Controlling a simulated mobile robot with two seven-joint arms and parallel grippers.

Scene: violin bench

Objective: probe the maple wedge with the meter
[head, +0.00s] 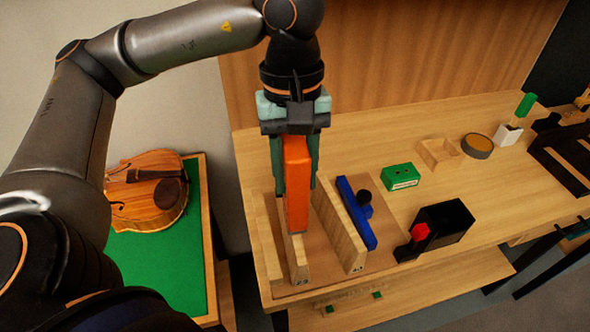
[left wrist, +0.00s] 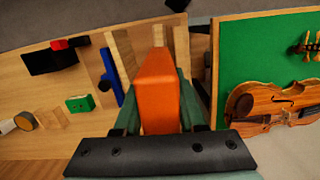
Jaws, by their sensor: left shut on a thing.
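My left gripper (head: 297,180) is shut on the orange meter (head: 297,165), which hangs upright with its lower end down. The meter also shows in the left wrist view (left wrist: 158,85). Its lower end is over a pale wooden wedge (head: 298,262) standing on the bench; I cannot tell whether they touch. A second pale wedge (head: 341,228) stands just right of it. Small marks on the wedges' ends are too small to read, so I cannot tell which is maple. My right gripper is not in view.
Right of the wedges, on the bench (head: 400,128), are a blue tool (head: 354,213), a green box (head: 401,177) and a black block (head: 445,221) with a red knob (head: 420,231). A violin (head: 146,190) lies on a green mat (head: 160,268) at left.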

